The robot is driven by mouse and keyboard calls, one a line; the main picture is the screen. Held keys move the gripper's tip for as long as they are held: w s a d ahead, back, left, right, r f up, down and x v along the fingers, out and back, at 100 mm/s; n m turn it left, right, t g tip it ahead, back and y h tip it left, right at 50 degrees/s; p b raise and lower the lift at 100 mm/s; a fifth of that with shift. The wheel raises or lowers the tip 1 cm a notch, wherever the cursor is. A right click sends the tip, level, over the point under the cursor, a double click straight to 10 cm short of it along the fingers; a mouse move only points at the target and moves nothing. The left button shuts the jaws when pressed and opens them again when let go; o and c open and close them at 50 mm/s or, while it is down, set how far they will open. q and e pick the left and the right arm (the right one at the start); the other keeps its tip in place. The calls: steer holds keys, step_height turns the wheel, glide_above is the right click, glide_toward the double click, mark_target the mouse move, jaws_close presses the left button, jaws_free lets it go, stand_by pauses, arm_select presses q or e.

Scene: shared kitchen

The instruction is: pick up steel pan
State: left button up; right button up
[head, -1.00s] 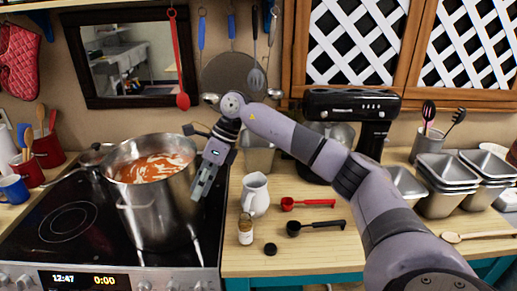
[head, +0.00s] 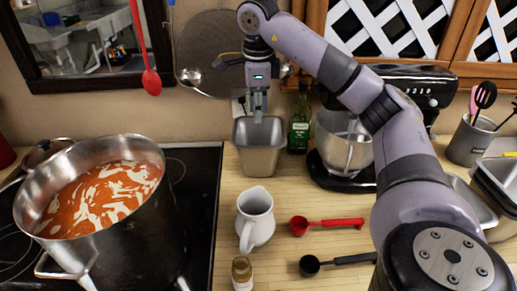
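A steel pan (head: 258,163), deep and with sloping square sides, stands upright on the wooden counter between the stove and the mixer. My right gripper (head: 258,117) points straight down over the pan, with its fingertips at about the height of the pan's rim and opening. The fingers look close together; I cannot tell whether they touch the pan or how far apart they are. The pan's inside is partly hidden behind the fingers. My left gripper is not in view.
A large pot of red soup (head: 92,200) stands on the stove at left. A green bottle (head: 299,120) and a stand mixer (head: 345,145) are right of the pan. More steel pans (head: 500,190) sit at right.

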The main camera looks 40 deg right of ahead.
step_height(320, 180, down, 4)
glide_above(259, 153)
steer(key=f, duration=0.5)
steer(key=shift+s+a, duration=0.25)
steer(key=shift+f, duration=0.25)
steer(key=f, duration=0.3)
steer(key=f+p, duration=0.1)
steer(key=f, duration=0.1)
steer(key=shift+w+d+f, duration=0.25)
steer(key=shift+w+f, duration=0.05)
steer(key=shift+f, duration=0.05)
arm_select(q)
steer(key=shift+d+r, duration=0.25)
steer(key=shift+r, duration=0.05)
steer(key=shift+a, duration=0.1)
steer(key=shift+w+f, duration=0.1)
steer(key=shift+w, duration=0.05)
arm_select(e)
steer(key=shift+f, duration=0.3)
steer(key=shift+c, duration=0.6)
jaws_close()
